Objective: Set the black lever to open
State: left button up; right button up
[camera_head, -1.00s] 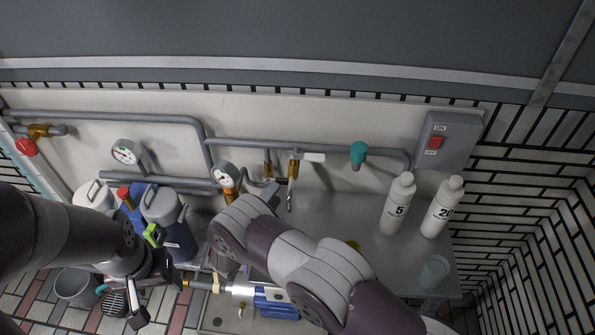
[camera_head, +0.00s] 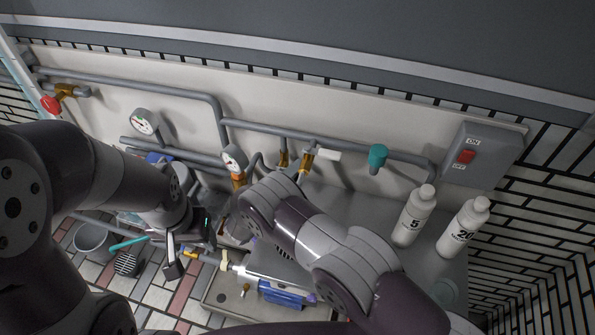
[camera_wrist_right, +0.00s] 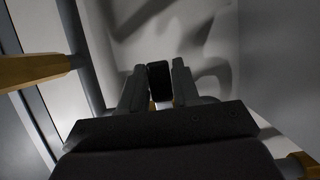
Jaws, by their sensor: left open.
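A dark block that looks like the black lever (camera_wrist_right: 159,82) stands between the two fingers of my right gripper (camera_wrist_right: 158,88) in the right wrist view. The fingers flank it closely, but I cannot tell whether they press on it. In the head view my right arm's links hide the right gripper and the black lever. My left gripper (camera_head: 190,248) is open and empty at the lower left of the head view, above the floor and left of the bench.
Pipes with gauges (camera_head: 145,121), a white-handled valve (camera_head: 328,155) and a teal knob (camera_head: 377,154) line the wall. A switch box (camera_head: 481,155) is at right. Two white bottles (camera_head: 414,217) stand on the bench. A tray (camera_head: 222,290) holds a blue-and-white device (camera_head: 282,293).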

grip_shut()
jog(key=shift+f+m, duration=0.15)
jog(key=shift+m, duration=0.15)
jog(key=shift+f+m+g+y+b, duration=0.45)
jog(key=shift+m+b, duration=0.25)
jog(key=shift+m, duration=0.4)
jog(key=shift+w+a+f+m+g+y+b, duration=0.1)
jog(key=shift+a+f+m+g+y+b, duration=0.1)
jog(key=shift+f+m+y, duration=0.4)
jog(key=shift+a+f+m+g+y+b, duration=0.1)
jog(key=shift+a+m+g+y+b, duration=0.1)
jog(key=shift+m, duration=0.7)
jog(key=shift+o, duration=2.4)
grip_release()
jog(key=shift+d, duration=0.1)
